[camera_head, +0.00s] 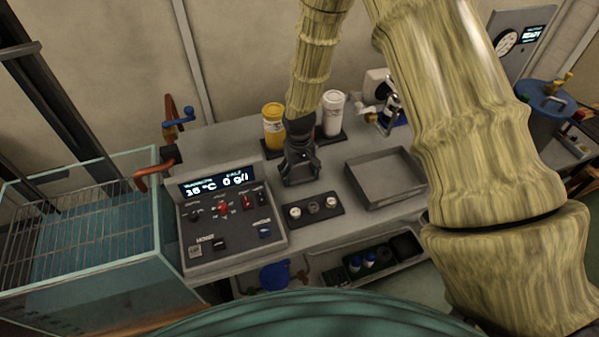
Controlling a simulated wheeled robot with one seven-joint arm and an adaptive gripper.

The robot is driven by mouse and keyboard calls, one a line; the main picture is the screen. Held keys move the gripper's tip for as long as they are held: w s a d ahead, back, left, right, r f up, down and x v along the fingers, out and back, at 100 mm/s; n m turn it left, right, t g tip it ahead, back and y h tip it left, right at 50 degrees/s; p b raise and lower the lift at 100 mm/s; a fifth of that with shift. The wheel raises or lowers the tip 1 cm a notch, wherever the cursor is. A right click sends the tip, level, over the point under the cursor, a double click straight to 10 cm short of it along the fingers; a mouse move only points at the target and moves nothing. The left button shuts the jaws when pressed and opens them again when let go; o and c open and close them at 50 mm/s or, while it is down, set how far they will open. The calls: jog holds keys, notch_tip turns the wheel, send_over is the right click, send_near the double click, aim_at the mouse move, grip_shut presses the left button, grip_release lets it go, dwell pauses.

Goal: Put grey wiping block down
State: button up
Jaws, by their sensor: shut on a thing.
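My gripper (299,170) hangs down over the grey bench top, behind the small black holder with round pieces. It is shut on a grey block (299,177), of which only a little shows between the dark fingers. At this size I cannot tell whether the block touches the bench or hangs just above it.
A shallow grey tray (386,178) lies right of my gripper. The black holder (314,207) is in front, and a control panel (226,215) stands to the left. A yellow jar (273,126) and a white jar (333,113) stand behind. A glass tank (95,235) is far left.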

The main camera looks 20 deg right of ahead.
aim_at(300, 174)
jog(key=shift+f, duration=0.2)
jog(key=o, duration=1.2)
notch_tip(300, 174, up, 12)
jog(key=b, duration=0.3)
jog(key=shift+r+b, duration=0.2)
jog(key=shift+b, duration=0.1)
